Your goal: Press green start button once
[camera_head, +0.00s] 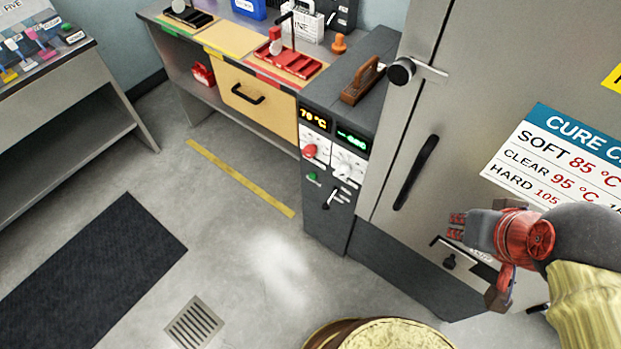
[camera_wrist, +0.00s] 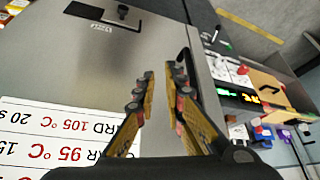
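The small green button (camera_head: 314,180) sits low on the front of the dark control cabinet (camera_head: 328,222), below a red knob (camera_head: 311,152). My gripper (camera_head: 476,262) is to the right of it, in front of the grey oven door, well apart from the button. In the wrist view my gripper (camera_wrist: 162,72) shows two fingers with a gap between them and nothing held. The cabinet's knobs and displays show at the right of the wrist view; I cannot make out the green button there for sure.
The oven door's black handle (camera_head: 416,173) stands out between my gripper and the cabinet. A white knob (camera_head: 347,169) and a black lever (camera_head: 329,198) are near the button. The floor before the cabinet is clear. A round yellow-topped thing (camera_head: 395,336) is at the bottom.

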